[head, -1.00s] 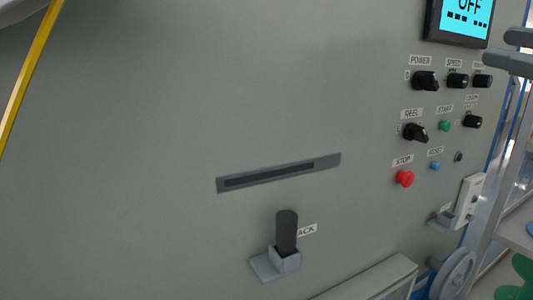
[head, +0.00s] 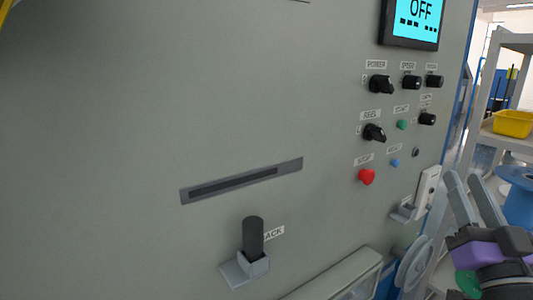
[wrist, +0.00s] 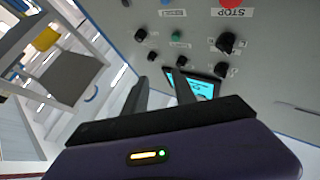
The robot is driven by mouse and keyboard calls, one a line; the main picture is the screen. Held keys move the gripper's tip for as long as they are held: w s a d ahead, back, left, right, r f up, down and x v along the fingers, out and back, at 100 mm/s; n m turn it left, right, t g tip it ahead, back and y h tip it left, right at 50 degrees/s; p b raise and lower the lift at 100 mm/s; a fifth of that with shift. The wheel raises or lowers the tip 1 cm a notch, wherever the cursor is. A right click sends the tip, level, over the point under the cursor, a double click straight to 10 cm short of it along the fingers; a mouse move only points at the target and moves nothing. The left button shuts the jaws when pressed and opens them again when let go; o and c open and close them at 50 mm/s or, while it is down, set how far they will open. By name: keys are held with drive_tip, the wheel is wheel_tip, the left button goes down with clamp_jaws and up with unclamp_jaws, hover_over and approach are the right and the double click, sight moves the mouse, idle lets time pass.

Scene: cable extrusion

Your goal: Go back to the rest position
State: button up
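My gripper (head: 472,200) is at the lower right of the head view, its two grey fingers pointing up and apart with nothing between them. In the wrist view its fingers (wrist: 160,95) are spread, with the machine panel behind them. The grey machine panel (head: 110,120) fills most of the head view. It carries black knobs (head: 380,84), a red stop button (head: 367,177), a green button (head: 402,125) and a screen reading OFF (head: 412,22). The screen also shows in the wrist view (wrist: 205,88). My gripper touches none of the controls.
A black cylindrical handle (head: 253,236) stands in a grey bracket below a dark slot (head: 242,181). A grey wheel (head: 413,262) sits low by the panel's edge.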

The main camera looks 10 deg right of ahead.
drive_tip(key=s+a+f+g+y+p, duration=0.1)
drive_tip(key=s+a+f, duration=0.45)
drive_tip(key=f, duration=0.35)
drive_tip(key=s+a+f+g+y, duration=0.1)
drive_tip(key=s+a+f+g, duration=0.1)
drive_tip(key=s+a+f, duration=0.5)
drive_tip(key=s+a+f+n+g+y+p, duration=0.1)
drive_tip(key=s+a+f+n+g+y, duration=0.1)
drive_tip(key=s+f, duration=0.4)
drive_tip(key=s+a+f+n+g+y+p, duration=0.1)
drive_tip(key=s+a+f+n+g+y, duration=0.1)
drive_tip(key=s+a+f, duration=0.4)
drive_tip(key=s+a+n+y, duration=0.1)
drive_tip(key=s+y, duration=0.1)
drive_tip(key=s, duration=0.2)
drive_tip(key=shift+s+a+f+n+g, duration=0.15)
drive_tip(key=shift+s+a+n+g, duration=0.1)
drive_tip(key=shift+n+g, duration=0.15)
